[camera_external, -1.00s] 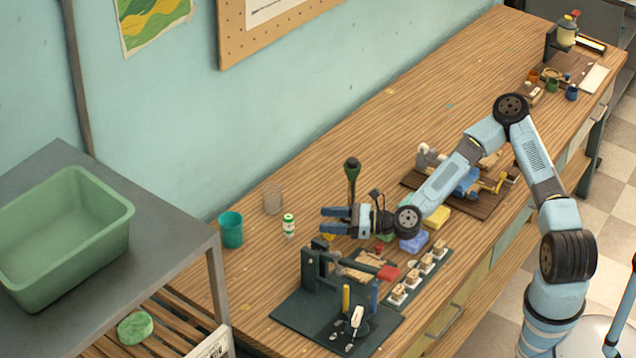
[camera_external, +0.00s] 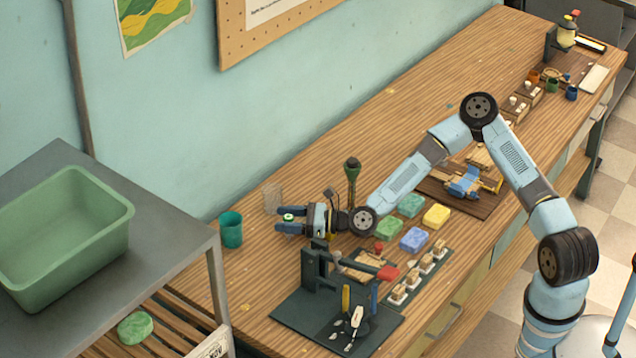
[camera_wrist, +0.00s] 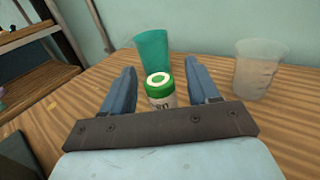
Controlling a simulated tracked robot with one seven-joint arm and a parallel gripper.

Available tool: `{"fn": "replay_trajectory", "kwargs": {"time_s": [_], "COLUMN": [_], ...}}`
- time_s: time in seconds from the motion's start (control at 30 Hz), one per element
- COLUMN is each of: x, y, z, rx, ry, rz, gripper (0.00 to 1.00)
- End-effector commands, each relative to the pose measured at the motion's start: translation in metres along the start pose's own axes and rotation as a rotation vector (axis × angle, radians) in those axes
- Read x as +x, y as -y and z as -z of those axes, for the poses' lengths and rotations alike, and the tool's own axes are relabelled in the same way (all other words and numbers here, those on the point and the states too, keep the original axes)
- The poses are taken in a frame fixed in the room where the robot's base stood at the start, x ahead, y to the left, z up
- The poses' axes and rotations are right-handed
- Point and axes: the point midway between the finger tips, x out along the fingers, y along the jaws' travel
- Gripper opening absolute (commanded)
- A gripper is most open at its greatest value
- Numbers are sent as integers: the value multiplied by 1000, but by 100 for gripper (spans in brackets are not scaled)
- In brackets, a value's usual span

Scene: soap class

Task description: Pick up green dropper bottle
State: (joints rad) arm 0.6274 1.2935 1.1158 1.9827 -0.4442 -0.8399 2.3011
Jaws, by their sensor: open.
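The green dropper bottle (camera_wrist: 160,93) has a green cap with a white centre and a pale label with a green band. In the wrist view it stands upright between the two blue fingers of my gripper (camera_wrist: 160,88), with a visible gap on each side. In the external view my gripper (camera_external: 287,222) is open around the bottle. There only the bottle's green cap (camera_external: 288,217) shows; the fingers hide most of its body.
A teal cup (camera_external: 231,230) stands just beyond the fingertips. A clear beaker (camera_external: 272,199) stands close behind the gripper. A dark press (camera_external: 320,275) stands in front. Coloured soap bars (camera_external: 413,239) lie to the right, and a dark green tool (camera_external: 352,175) stands upright nearby.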

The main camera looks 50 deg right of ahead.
Motion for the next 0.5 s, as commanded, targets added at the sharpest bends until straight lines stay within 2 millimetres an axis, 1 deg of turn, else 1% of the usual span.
{"fn": "replay_trajectory", "kwargs": {"time_s": [0.03, 0.13, 0.4, 0.5], "x": [6, 13, 16, 16], "y": [-1, 0, 0, 0], "z": [0, 0, -1, -1], "rx": [-2, -2, 0, 0], "ry": [0, 1, 1, 1], "rz": [-1, 1, 1, 1], "gripper": [60, 60, 60, 51]}}
